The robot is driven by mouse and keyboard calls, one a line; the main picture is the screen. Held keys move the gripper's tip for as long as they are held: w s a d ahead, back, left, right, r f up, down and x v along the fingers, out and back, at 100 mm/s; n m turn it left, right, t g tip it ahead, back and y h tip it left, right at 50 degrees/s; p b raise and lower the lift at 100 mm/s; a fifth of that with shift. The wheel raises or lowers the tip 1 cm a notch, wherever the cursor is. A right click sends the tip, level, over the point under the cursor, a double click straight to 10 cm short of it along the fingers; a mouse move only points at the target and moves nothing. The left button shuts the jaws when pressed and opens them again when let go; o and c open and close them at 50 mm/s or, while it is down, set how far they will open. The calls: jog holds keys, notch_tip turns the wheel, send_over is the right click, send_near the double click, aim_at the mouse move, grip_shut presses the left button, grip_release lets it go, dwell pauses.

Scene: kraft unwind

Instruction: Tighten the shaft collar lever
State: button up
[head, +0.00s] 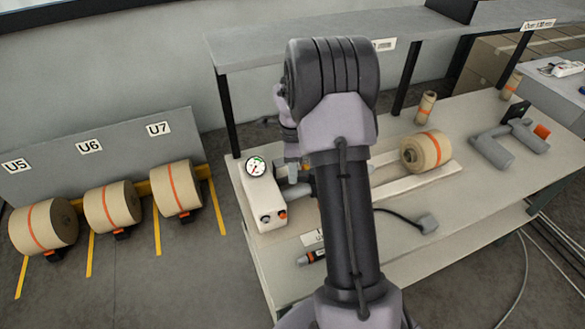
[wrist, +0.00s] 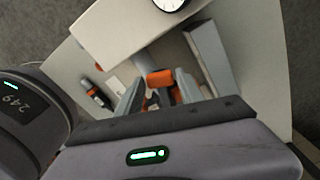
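In the wrist view, an orange block (wrist: 160,78), which looks like the shaft collar lever, shows at the end of a grey shaft (wrist: 141,64) by the cream stand. My gripper (wrist: 160,90) has its two grey fingers apart, one on each side of the orange block. I cannot tell whether they touch it. More orange shows lower between the fingers. In the head view my arm hides most of the gripper and the collar. The cream stand (head: 261,205) carries a round gauge (head: 256,167) and holds the shaft's left end.
A kraft roll (head: 427,152) sits on the bench to the right. A black and orange tool (head: 311,257) lies near the bench's front edge. A grey fixture (head: 508,145) stands at far right. Several rolls, one being (head: 178,188), stand on the left. A shelf (head: 330,35) overhangs the back.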

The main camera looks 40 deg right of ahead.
grip_shut()
dwell(1.2)
